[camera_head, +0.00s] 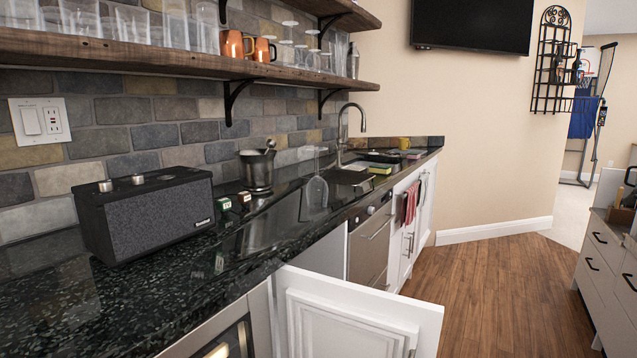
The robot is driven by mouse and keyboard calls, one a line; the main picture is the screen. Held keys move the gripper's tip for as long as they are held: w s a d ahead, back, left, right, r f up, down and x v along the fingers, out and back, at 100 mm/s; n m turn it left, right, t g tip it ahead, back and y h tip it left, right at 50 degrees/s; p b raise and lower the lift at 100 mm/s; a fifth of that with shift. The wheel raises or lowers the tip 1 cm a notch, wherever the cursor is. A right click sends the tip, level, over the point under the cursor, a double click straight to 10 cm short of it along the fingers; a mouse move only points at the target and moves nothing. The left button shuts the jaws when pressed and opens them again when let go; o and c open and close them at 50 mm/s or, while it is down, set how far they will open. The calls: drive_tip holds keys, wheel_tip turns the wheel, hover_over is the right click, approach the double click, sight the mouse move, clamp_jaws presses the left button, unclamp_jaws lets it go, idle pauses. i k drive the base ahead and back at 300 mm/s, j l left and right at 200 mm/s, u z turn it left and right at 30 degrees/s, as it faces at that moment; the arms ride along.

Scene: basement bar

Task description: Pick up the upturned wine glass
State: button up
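A clear upturned wine glass (316,190) stands on the black stone counter (270,245), bowl down and foot up. It is near the middle of the picture, right of the metal mortar and in front of the sink area. Its outline is faint against the dark counter. My gripper is not in view.
A black speaker (145,215) stands at the left of the counter. A metal mortar (257,170) and two small boxes (233,200) sit between it and the glass. A faucet (345,125) rises behind. Wooden shelves (180,62) overhang the counter. A white cabinet door (360,315) stands open in front.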

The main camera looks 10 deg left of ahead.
sight(317, 191)
drive_tip(key=i+l, duration=1.9)
drive_tip(key=l, duration=0.2)
